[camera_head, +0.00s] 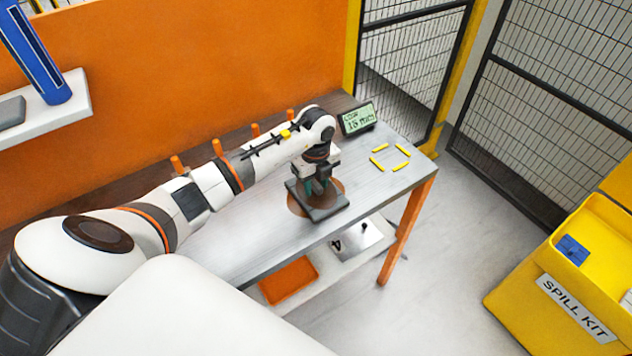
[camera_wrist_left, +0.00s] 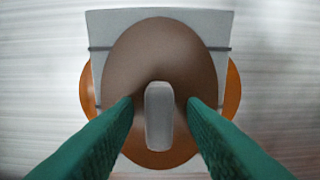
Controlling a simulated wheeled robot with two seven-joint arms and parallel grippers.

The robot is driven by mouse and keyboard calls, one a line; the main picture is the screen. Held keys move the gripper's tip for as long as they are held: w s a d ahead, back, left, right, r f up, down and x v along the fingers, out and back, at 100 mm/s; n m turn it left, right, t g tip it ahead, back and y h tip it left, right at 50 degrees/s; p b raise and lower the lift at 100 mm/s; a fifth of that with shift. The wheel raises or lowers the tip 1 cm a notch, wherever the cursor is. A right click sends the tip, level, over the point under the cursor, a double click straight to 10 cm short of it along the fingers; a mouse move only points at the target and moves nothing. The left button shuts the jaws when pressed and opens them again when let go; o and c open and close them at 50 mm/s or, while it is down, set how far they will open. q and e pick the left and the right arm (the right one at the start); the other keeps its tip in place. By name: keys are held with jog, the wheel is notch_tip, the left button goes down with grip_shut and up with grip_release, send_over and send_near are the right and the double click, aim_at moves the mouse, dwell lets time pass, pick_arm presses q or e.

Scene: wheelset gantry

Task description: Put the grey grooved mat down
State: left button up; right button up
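The grey grooved mat (camera_head: 326,211) is a square slab over a brown-orange round patch (camera_head: 298,204) on the grey table. In the left wrist view the mat (camera_wrist_left: 215,28) has dark groove lines at both sides. A brown round shape (camera_wrist_left: 160,60) with a grey upright grip (camera_wrist_left: 159,115) covers its middle; the orange patch (camera_wrist_left: 233,90) shows past its sides. My left gripper (camera_head: 317,188) points down over the mat. Its green fingers (camera_wrist_left: 161,100) stand apart on either side of the grip, with a visible gap each side. I cannot tell whether the mat touches the table. My right gripper is not seen.
Yellow corner marks (camera_head: 390,157) outline a bare spot on the table (camera_head: 262,232) at right. A small display (camera_head: 358,118) stands behind. Orange pegs (camera_head: 178,164) line the back. An orange tray (camera_head: 288,281) sits on the lower shelf. A yellow spill kit bin (camera_head: 545,290) is at right.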

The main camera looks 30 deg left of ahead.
aim_at(316, 183)
pick_arm(q)
jog(key=shift+r, duration=0.1)
notch_tip(316, 183, up, 12)
jog(key=b, duration=0.3)
dwell(0.6)
